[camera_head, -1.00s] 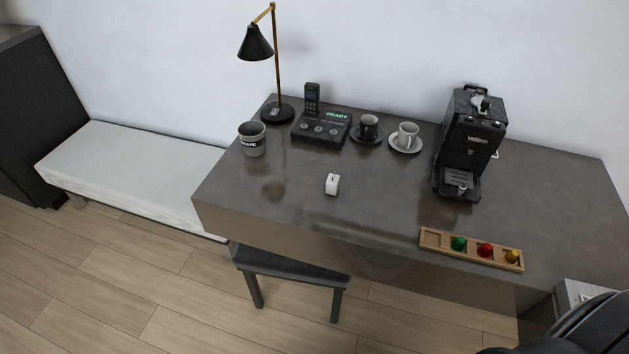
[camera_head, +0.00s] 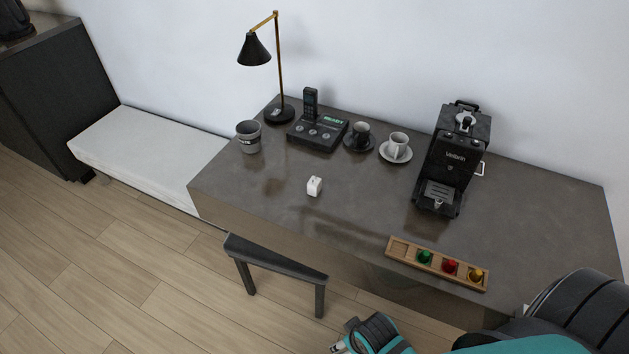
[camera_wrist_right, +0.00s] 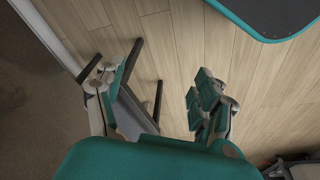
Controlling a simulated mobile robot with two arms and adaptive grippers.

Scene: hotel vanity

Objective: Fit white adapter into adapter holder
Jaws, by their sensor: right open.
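The white adapter (camera_head: 314,186) is a small white block on the dark desk top, left of the middle in the head view. Which thing is the adapter holder is not plain; a black dock (camera_head: 317,133) with a lit display and round controls stands behind the adapter, with a dark handset upright in it. My right gripper (camera_wrist_right: 155,95) is open and empty in the wrist view, its fingers wide apart above the floor and stool. In the head view part of my right arm shows at the bottom edge, in front of the desk. My left gripper is not seen.
A wooden tray (camera_head: 400,250) with green, red and yellow capsules lies near the desk's front edge. A black coffee machine (camera_head: 455,160), two cups, a grey bin (camera_head: 248,137) and a lamp (camera_head: 254,48) stand behind. A dark stool (camera_head: 275,258) is in front. Desk around the adapter is clear.

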